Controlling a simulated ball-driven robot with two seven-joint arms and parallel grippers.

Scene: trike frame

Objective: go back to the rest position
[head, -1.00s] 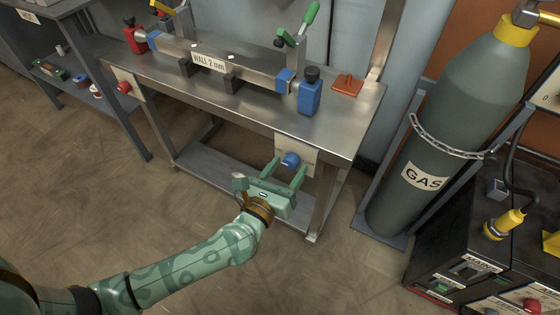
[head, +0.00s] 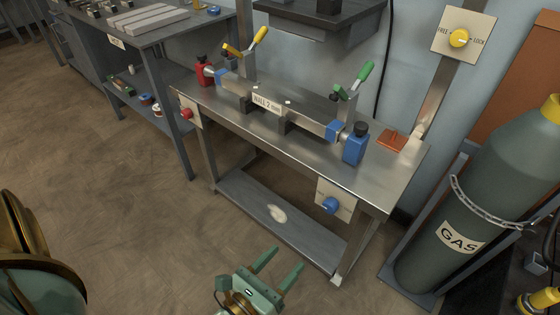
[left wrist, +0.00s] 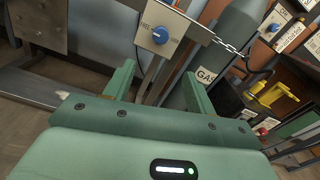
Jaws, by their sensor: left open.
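My left gripper (head: 278,272) is at the bottom middle of the head view, in front of and below the workbench. Its two green fingers are apart with nothing between them. In the left wrist view its fingers (left wrist: 160,90) stand wide apart, and the blue knob (left wrist: 160,35) shows beyond them, not touched. In the head view the blue knob (head: 331,205) sits on a pale plate on the bench's front, a little above and right of the fingertips. My right gripper is not in view.
The steel workbench (head: 375,190) carries a clamped tube with a "WALL 2 mm" label (head: 267,103). A red knob (head: 187,113) is at its left front. A grey gas cylinder (head: 475,200) stands at right. A yellow knob (head: 459,38) is on the post.

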